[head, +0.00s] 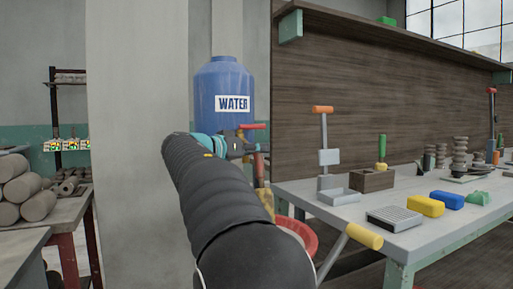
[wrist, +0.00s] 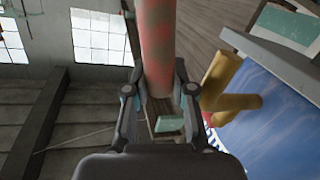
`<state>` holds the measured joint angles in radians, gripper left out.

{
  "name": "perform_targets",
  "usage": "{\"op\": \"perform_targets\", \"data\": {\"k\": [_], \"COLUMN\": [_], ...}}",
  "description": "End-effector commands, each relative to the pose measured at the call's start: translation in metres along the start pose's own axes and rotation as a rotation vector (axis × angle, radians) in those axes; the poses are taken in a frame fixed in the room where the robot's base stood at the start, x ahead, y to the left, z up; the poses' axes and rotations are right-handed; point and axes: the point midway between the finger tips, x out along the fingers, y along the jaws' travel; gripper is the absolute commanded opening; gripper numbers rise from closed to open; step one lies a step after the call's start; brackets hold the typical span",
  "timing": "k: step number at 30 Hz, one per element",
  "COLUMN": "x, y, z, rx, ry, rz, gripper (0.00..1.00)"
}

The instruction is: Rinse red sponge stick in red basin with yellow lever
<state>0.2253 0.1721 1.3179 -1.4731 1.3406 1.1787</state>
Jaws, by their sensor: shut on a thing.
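My gripper (wrist: 160,95) is shut on the red sponge stick (wrist: 158,45), whose worn red shaft runs up out of the wrist view. In the head view the stick (head: 257,165) hangs roughly upright beside my gripper (head: 245,147), with a yellowish part (head: 265,200) below, partly behind my arm. The red basin (head: 302,240) shows below and to the right, mostly hidden by my arm. The yellow lever (head: 364,236) is a yellow grip on a slanting grey bar to the right of the basin. I cannot see whether the stick's lower end touches the basin.
A blue water tank (head: 225,90) stands behind my gripper; a brass-coloured fitting (wrist: 232,92) shows near it in the wrist view. The workbench (head: 400,216) at right holds a yellow block (head: 425,206), a blue block (head: 447,200) and other tools. Clay cylinders (head: 28,193) lie at left.

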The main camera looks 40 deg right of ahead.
Motion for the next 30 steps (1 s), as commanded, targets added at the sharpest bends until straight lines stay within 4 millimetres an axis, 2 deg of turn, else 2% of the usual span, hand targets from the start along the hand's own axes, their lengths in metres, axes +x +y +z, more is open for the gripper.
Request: {"op": "perform_targets", "data": {"k": [21,30], "x": [0.004,0.005], "y": [-0.019,-0.022], "z": [0.06,0.071], "rx": [0.001,0.001], "ry": [0.001,0.001], "rz": [-0.002,-0.002], "gripper": [0.0,0.0]}}
